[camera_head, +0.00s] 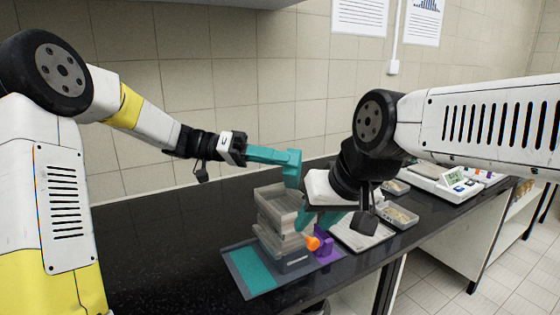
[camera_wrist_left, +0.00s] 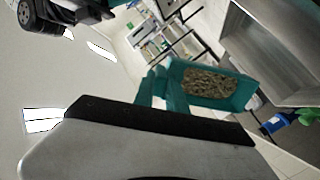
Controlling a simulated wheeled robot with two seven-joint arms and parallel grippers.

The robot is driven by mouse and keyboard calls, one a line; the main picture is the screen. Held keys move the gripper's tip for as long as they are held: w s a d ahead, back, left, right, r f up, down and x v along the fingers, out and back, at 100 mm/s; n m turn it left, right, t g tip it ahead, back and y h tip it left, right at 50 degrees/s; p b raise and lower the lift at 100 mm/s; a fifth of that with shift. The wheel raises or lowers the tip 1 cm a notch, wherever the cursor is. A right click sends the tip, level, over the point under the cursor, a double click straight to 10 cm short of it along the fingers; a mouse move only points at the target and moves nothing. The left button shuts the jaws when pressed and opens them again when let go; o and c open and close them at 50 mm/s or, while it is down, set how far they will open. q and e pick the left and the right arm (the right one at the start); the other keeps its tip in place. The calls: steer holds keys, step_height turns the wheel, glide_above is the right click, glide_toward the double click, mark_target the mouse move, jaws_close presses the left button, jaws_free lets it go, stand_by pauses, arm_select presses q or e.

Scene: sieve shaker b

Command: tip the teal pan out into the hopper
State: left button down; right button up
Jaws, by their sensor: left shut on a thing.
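My left gripper (camera_head: 284,157) is shut on the teal pan (camera_head: 293,172), which hangs at its fingertips above the back right of the grey hopper (camera_head: 275,197). In the left wrist view the pan (camera_wrist_left: 247,92) holds brownish-green grains and lies beyond the teal fingers (camera_wrist_left: 165,92). A grey open-topped box, seemingly the hopper, shows at the upper right there (camera_wrist_left: 240,40). In the head view the hopper tops a grey stack on the bench. My right gripper (camera_head: 319,222) is low at the stack's right side, its teal fingers apart, above an orange part (camera_head: 312,243).
A teal and grey mat (camera_head: 247,270) lies left of the stack, and a purple part (camera_head: 323,243) stands right of it. Small trays of grains (camera_head: 399,215) and a white scale (camera_head: 445,182) are farther right. The black bench (camera_head: 165,250) is clear at left.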

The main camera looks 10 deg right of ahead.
arm_select(q)
steer(key=shift+w+a+f+g+h, duration=0.15)
steer(key=shift+w+a+g+h, duration=0.1)
steer(key=shift+a+h, duration=0.35)
steer(key=shift+w+a+f+g+h, duration=0.2)
steer(key=shift+a+h, duration=0.3)
steer(key=shift+h, duration=0.25)
steer(key=shift+w+a+f+g+h, duration=0.15)
steer(key=shift+a+g+h, duration=0.1)
steer(key=shift+a+h, duration=0.35)
step_height(320, 180, up, 5)
steer(key=t+y, duration=0.2)
steer(key=y, duration=0.4)
steer(key=t+y, duration=0.2)
steer(key=y, duration=0.5)
steer(key=t+y, duration=0.3)
steer(key=y, duration=0.3)
steer(key=shift+y, duration=0.35)
